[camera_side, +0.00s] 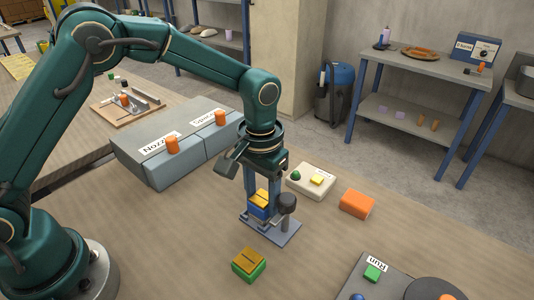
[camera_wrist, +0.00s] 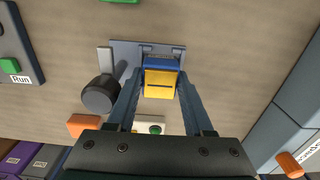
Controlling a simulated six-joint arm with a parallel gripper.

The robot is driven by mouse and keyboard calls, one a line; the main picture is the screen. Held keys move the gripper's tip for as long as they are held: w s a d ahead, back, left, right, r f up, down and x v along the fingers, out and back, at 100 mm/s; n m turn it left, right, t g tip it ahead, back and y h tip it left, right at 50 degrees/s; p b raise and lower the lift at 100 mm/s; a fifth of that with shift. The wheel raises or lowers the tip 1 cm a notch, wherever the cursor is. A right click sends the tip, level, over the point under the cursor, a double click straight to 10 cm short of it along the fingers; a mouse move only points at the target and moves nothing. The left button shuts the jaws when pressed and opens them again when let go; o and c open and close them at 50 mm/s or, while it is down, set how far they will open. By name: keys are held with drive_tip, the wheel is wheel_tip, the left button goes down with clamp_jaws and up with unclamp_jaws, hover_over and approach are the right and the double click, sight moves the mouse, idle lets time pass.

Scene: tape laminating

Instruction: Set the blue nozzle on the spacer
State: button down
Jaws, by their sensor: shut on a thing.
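The blue nozzle (camera_side: 259,211), a blue block with a yellow top, is between the fingers of my gripper (camera_side: 262,208) in the side view. My gripper is shut on it, over a grey-blue plate (camera_side: 285,237) with a dark-knobbed post (camera_side: 287,203) beside it. In the wrist view, the yellow top and blue edge of the nozzle (camera_wrist: 160,64) show between the fingertips (camera_wrist: 160,80). I cannot tell whether its underside touches anything. No separate spacer can be made out under the nozzle; that spot is hidden.
A green block with a yellow top (camera_side: 249,266) lies in front of the plate. An orange block (camera_side: 357,204) and a cream base with a green button (camera_side: 311,182) stand behind right. Grey drawers (camera_side: 170,124) stand at left, a Run panel (camera_side: 385,288) at front right.

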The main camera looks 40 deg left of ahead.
idle(0.3)
drive_tip(key=shift+c, duration=1)
unclamp_jaws()
drive_tip(key=shift+d, duration=0.1)
drive_tip(key=shift+r, duration=2.6)
